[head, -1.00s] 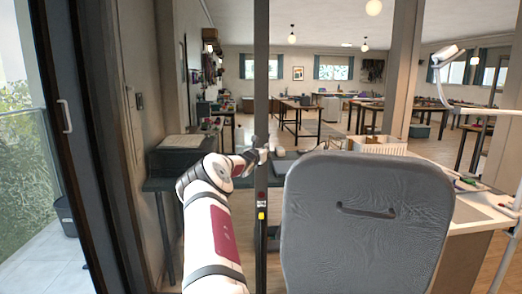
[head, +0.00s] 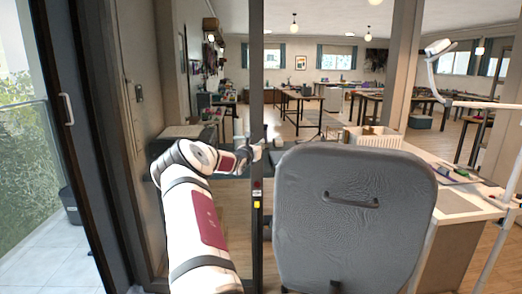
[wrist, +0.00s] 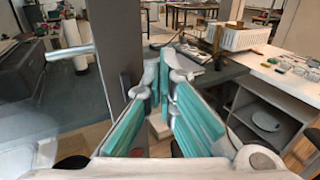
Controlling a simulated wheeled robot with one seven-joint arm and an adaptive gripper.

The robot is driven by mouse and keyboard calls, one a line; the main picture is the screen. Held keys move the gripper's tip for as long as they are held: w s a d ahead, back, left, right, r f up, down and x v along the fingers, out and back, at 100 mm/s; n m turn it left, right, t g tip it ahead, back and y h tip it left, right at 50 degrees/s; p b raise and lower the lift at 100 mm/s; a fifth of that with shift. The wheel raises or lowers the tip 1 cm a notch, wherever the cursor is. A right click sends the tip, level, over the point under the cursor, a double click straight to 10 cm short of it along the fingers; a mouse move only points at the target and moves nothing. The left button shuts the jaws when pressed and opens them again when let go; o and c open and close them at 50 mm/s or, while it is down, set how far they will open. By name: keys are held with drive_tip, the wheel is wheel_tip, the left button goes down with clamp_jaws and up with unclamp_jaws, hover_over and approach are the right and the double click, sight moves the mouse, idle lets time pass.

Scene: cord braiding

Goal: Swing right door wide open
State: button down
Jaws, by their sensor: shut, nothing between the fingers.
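A dark upright post (head: 257,75) with small red and yellow marks stands near the middle of the head view. It looks like the edge of a door leaf, though I cannot tell for sure. In the wrist view the post (wrist: 118,45) stands just left of my fingers, with a silver bar (wrist: 70,52) sticking out to its left. My gripper (wrist: 168,80) has teal fingers that are shut and empty, beside the post. In the head view my gripper (head: 262,148) is small at the post; contact is unclear. A dark-framed glass panel (head: 22,150) with a pale handle (head: 67,108) is at far left.
A grey chair back (head: 355,225) stands close on the right. Behind it is a worktop with a white basket (head: 373,137), also in the wrist view (wrist: 238,37). A dark box (wrist: 25,68) is left of the post. Tables fill the room beyond; some wooden floor is open.

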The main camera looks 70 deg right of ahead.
drive_tip(key=s+a+p, duration=0.1)
drive_tip(key=a, duration=0.5)
drive_tip(key=shift+s+a, duration=0.15)
drive_tip(key=shift+s, duration=0.25)
drive_tip(key=w+a+r+m+y+p, duration=0.15)
drive_tip(key=a+r+m, duration=0.3)
drive_tip(key=a, duration=0.65)
drive_tip(key=w+a+r+m+y, duration=0.1)
drive_tip(key=a+r+m+y, duration=0.25)
drive_tip(key=a+m, duration=0.45)
drive_tip(key=w+a+r+m+y+p, duration=0.1)
drive_tip(key=a+r+m, duration=0.25)
drive_tip(key=a, duration=0.95)
drive_tip(key=s+a+t+y, duration=0.2)
drive_tip(key=s+a+y, duration=0.1)
drive_tip(key=a, duration=1.2)
drive_tip(key=s+a+f+t+y+p, duration=0.1)
drive_tip(key=s+a+y, duration=0.3)
drive_tip(key=a, duration=1.1)
drive_tip(key=s+a+f+m+t+y, duration=0.1)
drive_tip(key=s+a+t+y, duration=0.1)
drive_tip(key=a, duration=1.3)
drive_tip(key=s+y, duration=0.1)
drive_tip(key=y, duration=0.1)
drive_tip(key=shift+s+a+t+y+p, duration=0.15)
drive_tip(key=shift+a+t+y+p, duration=0.15)
drive_tip(key=shift+t+y+p, duration=0.1)
drive_tip(key=shift+d, duration=0.15)
